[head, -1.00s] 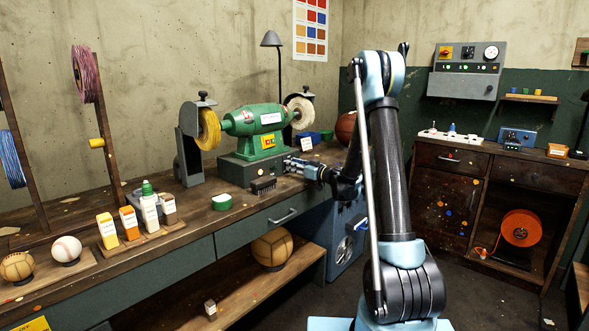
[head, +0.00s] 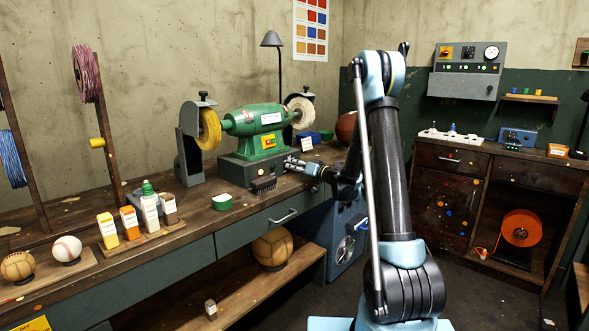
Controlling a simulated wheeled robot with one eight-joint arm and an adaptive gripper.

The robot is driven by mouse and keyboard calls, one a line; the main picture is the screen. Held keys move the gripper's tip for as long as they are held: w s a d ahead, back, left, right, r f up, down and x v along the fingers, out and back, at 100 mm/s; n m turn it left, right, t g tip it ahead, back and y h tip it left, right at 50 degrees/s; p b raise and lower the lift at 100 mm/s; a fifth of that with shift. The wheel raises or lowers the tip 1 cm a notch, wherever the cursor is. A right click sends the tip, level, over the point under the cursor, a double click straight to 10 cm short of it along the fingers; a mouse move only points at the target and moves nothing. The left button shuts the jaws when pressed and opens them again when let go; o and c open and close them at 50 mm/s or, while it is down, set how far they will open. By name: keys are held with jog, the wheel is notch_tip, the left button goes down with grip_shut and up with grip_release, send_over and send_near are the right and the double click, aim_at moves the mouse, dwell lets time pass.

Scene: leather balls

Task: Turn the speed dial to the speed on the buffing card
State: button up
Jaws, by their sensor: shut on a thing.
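The green bench buffer (head: 258,121) stands on a dark base box (head: 236,171) on the workbench, with a yellow wheel (head: 209,129) at left and a pale wheel (head: 300,112) at right. My gripper (head: 289,162) reaches in from the right at the base's right front side. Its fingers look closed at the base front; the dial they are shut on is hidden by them. A small white card (head: 306,144) stands on the bench behind my gripper. Its writing is too small to read.
A dark brush (head: 263,185) and a green-rimmed round tin (head: 222,202) lie on the bench in front of the buffer. Several bottles (head: 150,207) and two balls (head: 67,249) stand further left. A lamp (head: 272,40) rises behind the buffer.

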jog(key=shift+w+d, duration=0.2)
dwell(0.3)
jog(key=o, duration=1)
jog(key=shift+f, duration=0.1)
jog(key=shift+o, duration=0.2)
jog(key=shift+s+a, duration=0.1)
jog(key=shift+s+d, duration=0.2)
jog(key=shift+d, duration=0.05)
jog(key=v, duration=1.1)
jog(key=shift+d, duration=0.15)
